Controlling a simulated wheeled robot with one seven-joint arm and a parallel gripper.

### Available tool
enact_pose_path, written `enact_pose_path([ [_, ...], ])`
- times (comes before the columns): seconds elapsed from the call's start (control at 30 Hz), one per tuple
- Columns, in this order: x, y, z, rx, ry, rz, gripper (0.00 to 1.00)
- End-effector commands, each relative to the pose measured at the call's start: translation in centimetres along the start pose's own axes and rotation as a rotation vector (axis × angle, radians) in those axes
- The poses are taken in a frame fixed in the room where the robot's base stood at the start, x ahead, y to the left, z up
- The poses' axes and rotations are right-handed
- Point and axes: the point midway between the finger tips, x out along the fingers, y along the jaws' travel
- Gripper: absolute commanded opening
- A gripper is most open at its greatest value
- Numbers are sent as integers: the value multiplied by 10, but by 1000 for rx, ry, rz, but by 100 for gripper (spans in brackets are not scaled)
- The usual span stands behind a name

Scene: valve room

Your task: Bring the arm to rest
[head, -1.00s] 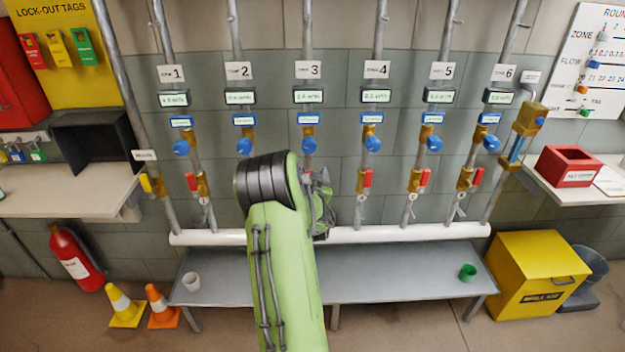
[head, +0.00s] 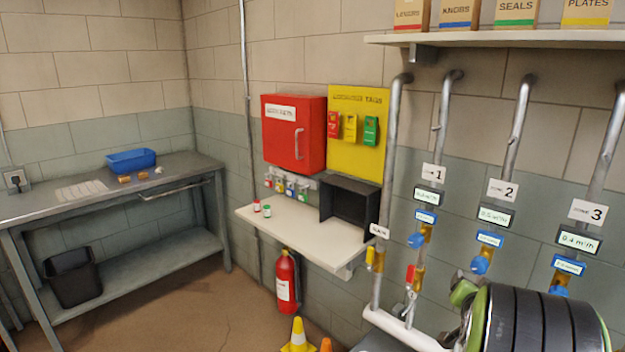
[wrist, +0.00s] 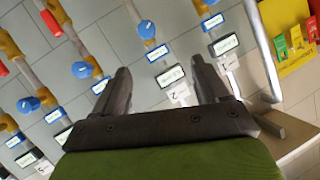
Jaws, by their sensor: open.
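My gripper (wrist: 160,92) shows in the wrist view with its two dark fingers spread apart and nothing between them. It faces the wall of pipes, near the zone 2 label (wrist: 179,95) and its meter display (wrist: 170,76). In the head view my arm fills the lower right corner, in front of the lower part of the zone 3 pipe. The gripper's fingers are not visible there.
A wall shelf (head: 300,232) holds a black open box (head: 350,208) and small items. A red cabinet (head: 294,135) hangs above it. A fire extinguisher (head: 288,282) and a cone (head: 298,338) stand below. A workbench (head: 190,172) is at the left; floor between is clear.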

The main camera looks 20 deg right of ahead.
Motion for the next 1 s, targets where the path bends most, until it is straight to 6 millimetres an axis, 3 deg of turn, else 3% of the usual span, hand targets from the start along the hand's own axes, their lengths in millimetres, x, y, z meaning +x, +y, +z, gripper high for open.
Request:
enact_pose_path([
  [0.03, -33, -41, -5, -39, -78, -56, 74],
  [0.1, -78, -82, 6, -114, -202, -123, 74],
  [0.17, -122, -109, 18, -191, -306, -183, 74],
  [0.23, -178, -131, 32, -297, -422, -252, 74],
  [0.3, -238, -141, 47, -422, -530, -320, 74],
  [0.4, -315, -133, 66, -608, -663, -398, 74],
  [0.5, -365, -112, 79, -752, -751, -441, 74],
  [0.63, -390, -95, 88, -838, -803, -456, 74],
  [1.0, -390, -93, 90, -840, -809, -454, 74],
])
